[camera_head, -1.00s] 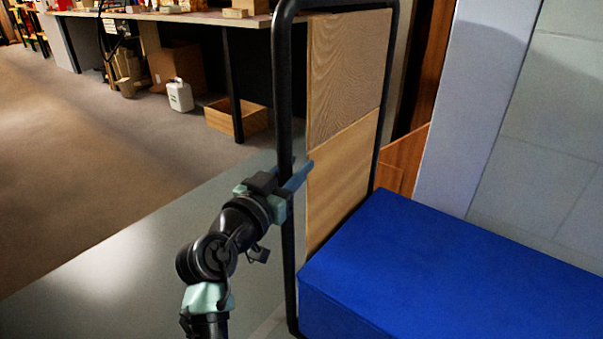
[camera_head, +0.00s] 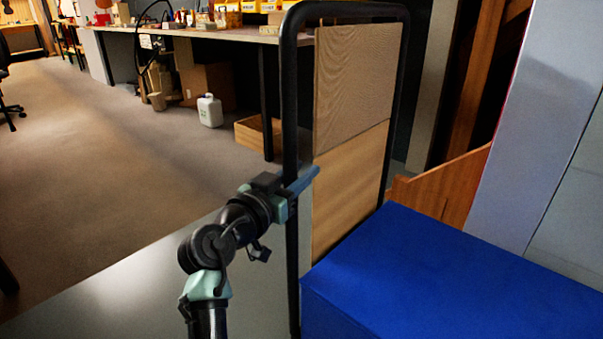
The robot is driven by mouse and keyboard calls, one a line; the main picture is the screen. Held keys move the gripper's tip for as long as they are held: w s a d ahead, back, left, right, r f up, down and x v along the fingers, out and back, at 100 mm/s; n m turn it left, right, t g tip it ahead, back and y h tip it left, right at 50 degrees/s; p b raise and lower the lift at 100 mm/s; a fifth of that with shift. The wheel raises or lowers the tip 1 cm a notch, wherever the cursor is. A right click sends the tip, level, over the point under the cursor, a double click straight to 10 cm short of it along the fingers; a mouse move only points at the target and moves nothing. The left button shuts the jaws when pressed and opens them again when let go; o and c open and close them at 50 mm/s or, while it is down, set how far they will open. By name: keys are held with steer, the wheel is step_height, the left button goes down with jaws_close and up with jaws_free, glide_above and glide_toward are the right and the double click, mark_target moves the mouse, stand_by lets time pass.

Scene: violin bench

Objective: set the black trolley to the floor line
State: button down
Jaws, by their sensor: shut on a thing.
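The black trolley shows as an upright black tube handle (camera_head: 291,100) in the middle of the view. Wooden panels (camera_head: 352,120) stand within its frame, and a large blue box (camera_head: 450,285) sits right behind the handle's foot, at the lower right. My gripper (camera_head: 300,183) is shut on the handle's near left upright, about halfway up. The trolley's deck and wheels are hidden or out of frame. I cannot make out a separate painted floor line; a straight edge (camera_head: 140,258) between grey and brown floor runs at the lower left.
A workbench (camera_head: 225,34) stands behind, with a white jug (camera_head: 209,111) and an open wooden box (camera_head: 256,136) on the floor there. A wooden panel (camera_head: 440,190) and a pale wall (camera_head: 530,130) are close at the right. The brown floor (camera_head: 100,170) at left is open.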

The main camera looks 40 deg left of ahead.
steer(key=shift+s+a, duration=0.1)
steer(key=shift+a, duration=0.05)
steer(key=c, duration=0.6)
jaws_free()
steer(key=s+d+p, duration=0.2)
steer(key=s+p, duration=0.3)
steer(key=s, duration=0.7)
steer(key=shift+s+d, duration=0.15)
steer(key=shift+s, duration=0.25)
